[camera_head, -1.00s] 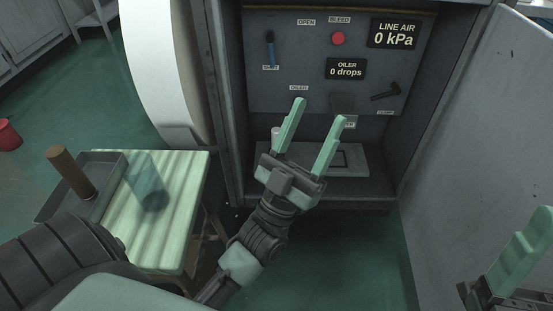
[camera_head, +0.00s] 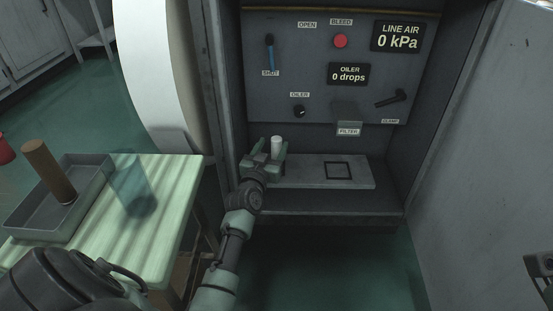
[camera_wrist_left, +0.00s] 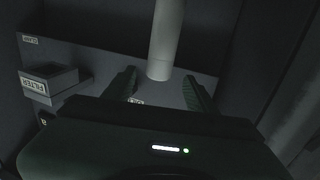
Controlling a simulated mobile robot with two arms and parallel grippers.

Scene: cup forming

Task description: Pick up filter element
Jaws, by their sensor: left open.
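A small white cylinder (camera_head: 277,146), which looks like the filter element, stands upright at the left end of the grey ledge in the cabinet. My left gripper (camera_head: 264,153) is open and low at the ledge, with its fingers close to the cylinder. In the left wrist view the pale cylinder (camera_wrist_left: 166,40) lies between the lines of the two open fingers (camera_wrist_left: 160,84), with gaps on both sides; contact is not visible. My right gripper is only partly in view at the lower right edge of the head view, and its jaws cannot be made out.
The panel above has a FILTER holder (camera_head: 348,115), an OILER knob (camera_head: 299,111), a clamp lever (camera_head: 390,98) and a red button (camera_head: 340,41). At left, a table (camera_head: 160,205) bears a clear teal cup (camera_head: 132,190) and a tray (camera_head: 85,210) with a brown cylinder (camera_head: 48,170).

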